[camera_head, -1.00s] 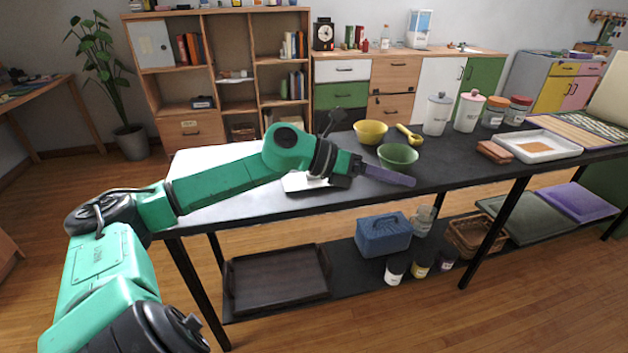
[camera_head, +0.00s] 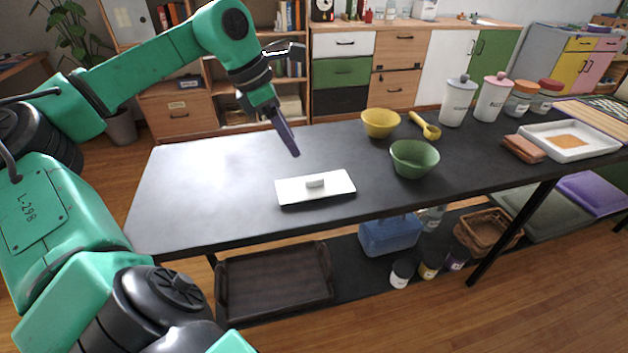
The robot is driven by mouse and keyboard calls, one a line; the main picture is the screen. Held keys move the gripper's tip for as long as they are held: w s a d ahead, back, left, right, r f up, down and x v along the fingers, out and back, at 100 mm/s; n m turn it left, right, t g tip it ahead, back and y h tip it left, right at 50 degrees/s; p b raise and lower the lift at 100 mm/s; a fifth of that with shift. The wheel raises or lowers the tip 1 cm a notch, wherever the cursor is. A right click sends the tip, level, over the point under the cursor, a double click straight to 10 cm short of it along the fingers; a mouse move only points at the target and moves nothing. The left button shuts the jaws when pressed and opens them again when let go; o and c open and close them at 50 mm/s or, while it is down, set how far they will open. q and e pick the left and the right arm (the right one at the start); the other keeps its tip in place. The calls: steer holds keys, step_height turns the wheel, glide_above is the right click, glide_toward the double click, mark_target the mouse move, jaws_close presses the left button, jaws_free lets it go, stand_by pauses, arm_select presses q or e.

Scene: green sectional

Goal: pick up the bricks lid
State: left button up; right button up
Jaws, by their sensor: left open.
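A white rectangular lid with a small raised handle, likely the bricks lid (camera_head: 335,187), lies flat on the dark table (camera_head: 200,193) near its front edge. My left gripper (camera_head: 288,143) hangs above the table, up and to the left of the lid, with its fingers pointing down and slightly right. It is open, holds nothing and is apart from the lid; its fingers overlap in this view. My right gripper is not in view.
A green bowl (camera_head: 414,160), a yellow bowl (camera_head: 380,123) and a yellow scoop (camera_head: 430,131) stand right of the lid. Several canisters, brown bricks (camera_head: 524,149) and a white tray (camera_head: 598,147) are farther right. The table's left part is clear.

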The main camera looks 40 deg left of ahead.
arm_select(q)
glide_above(314, 178)
steer(key=s+a, duration=0.2)
steer(key=f, duration=0.6)
steer(key=shift+w+d+f, duration=0.1)
steer(key=shift+d+f, duration=0.1)
steer(key=p+x, duration=0.1)
steer(key=x, duration=0.3)
steer(key=shift+w+d+f, duration=0.15)
steer(key=shift+d+f, duration=0.05)
steer(key=shift+f, duration=0.05)
jaws_close()
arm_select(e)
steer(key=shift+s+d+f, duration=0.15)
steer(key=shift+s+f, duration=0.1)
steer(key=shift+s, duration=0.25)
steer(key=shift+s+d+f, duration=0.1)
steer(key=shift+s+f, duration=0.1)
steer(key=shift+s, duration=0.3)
